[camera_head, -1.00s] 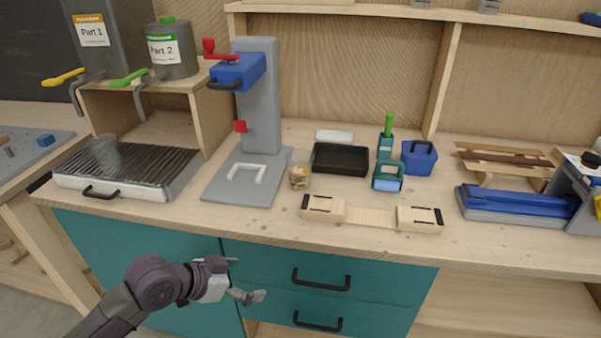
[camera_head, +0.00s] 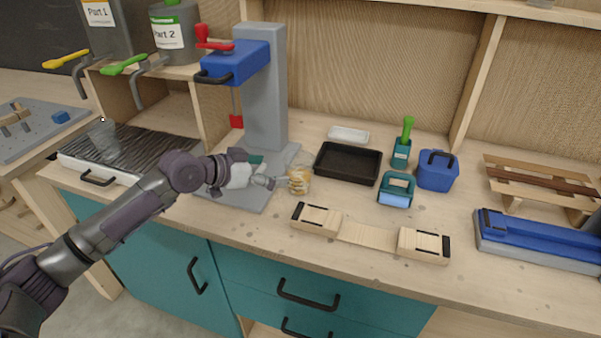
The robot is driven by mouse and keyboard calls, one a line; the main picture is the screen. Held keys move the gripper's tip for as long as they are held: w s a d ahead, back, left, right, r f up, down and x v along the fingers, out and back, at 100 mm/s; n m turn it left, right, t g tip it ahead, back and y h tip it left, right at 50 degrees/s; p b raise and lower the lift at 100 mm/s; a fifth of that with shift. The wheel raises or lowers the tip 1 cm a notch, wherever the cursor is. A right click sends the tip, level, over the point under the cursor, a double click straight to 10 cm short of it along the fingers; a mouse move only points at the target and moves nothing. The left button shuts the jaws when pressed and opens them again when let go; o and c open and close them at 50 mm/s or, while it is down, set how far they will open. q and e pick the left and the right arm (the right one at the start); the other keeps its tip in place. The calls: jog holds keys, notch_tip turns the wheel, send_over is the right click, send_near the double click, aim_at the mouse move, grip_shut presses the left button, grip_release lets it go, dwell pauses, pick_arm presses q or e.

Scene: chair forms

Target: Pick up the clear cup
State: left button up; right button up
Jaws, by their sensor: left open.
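A small clear cup (camera_head: 299,180) with yellowish-brown contents stands upright on the bench, just right of the grey press base. A second clear cup (camera_head: 102,136), seemingly empty, stands on the ridged tray at the left. My left gripper (camera_head: 268,171) is open over the press base, its fingers pointing right toward the cup with contents. The lower fingertip is very near that cup's left side; I cannot tell whether it touches. The gripper and forearm hide part of the press base. My right gripper is not in view.
The blue and grey press (camera_head: 262,110) rises behind the gripper. A black tray (camera_head: 347,163) lies right of the nearer cup, and a wooden form with two blocks (camera_head: 368,235) lies in front. Green and blue containers (camera_head: 437,172) stand further right.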

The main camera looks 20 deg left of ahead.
aim_at(287, 165)
pick_arm(q)
jog(key=x, duration=0.3)
jog(key=shift+w+d, duration=0.1)
jog(key=shift+d, duration=0.05)
jog(key=shift+p+x, duration=0.45)
jog(key=shift+x, duration=0.4)
jog(key=x, duration=0.3)
jog(key=shift+w+d+r+p, duration=0.1)
jog(key=shift+w+d+p, duration=0.15)
jog(key=shift+w+p, duration=0.1)
jog(key=shift+w+d, duration=0.1)
jog(key=shift+w, duration=0.1)
jog(key=c, duration=0.9)
jog(key=shift+c, duration=0.4)
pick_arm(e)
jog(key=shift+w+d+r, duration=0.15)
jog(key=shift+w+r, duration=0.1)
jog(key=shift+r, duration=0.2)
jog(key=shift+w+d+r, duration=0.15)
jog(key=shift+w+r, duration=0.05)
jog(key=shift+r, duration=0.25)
